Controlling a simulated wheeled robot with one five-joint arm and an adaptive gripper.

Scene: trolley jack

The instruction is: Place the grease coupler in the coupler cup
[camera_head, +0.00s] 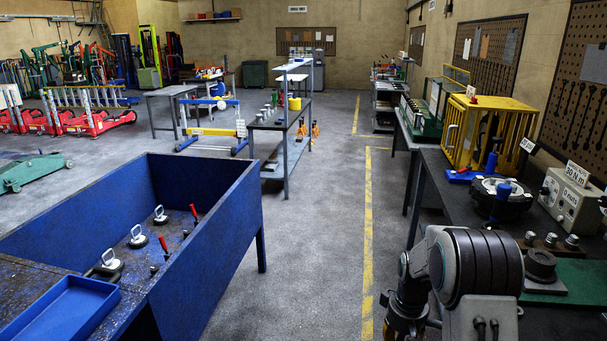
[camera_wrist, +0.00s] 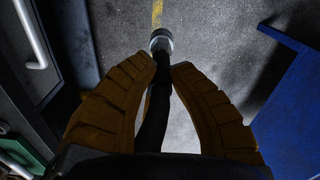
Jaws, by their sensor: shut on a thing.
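In the wrist view, my gripper (camera_wrist: 167,66) has its two ribbed yellow-brown fingers on either side of the grease coupler (camera_wrist: 161,42). The coupler has a round grey metal end and a dark hose-like body running back between the fingers. The gripper is shut on it, with the metal end beyond the fingertips, above the floor. In the head view, my gripper shows only partly at the bottom edge, and the coupler cannot be made out. A dark round cup-like piece (camera_head: 541,264) stands on a square base on the right bench; I cannot tell whether it is the coupler cup.
The dark right bench (camera_head: 440,185) carries a yellow cage (camera_head: 487,130), a round black part (camera_head: 500,200), a grey box (camera_head: 571,195) and several metal knobs. A blue-walled bench (camera_head: 205,245) stands at left. The floor aisle (camera_head: 320,220) between them is clear.

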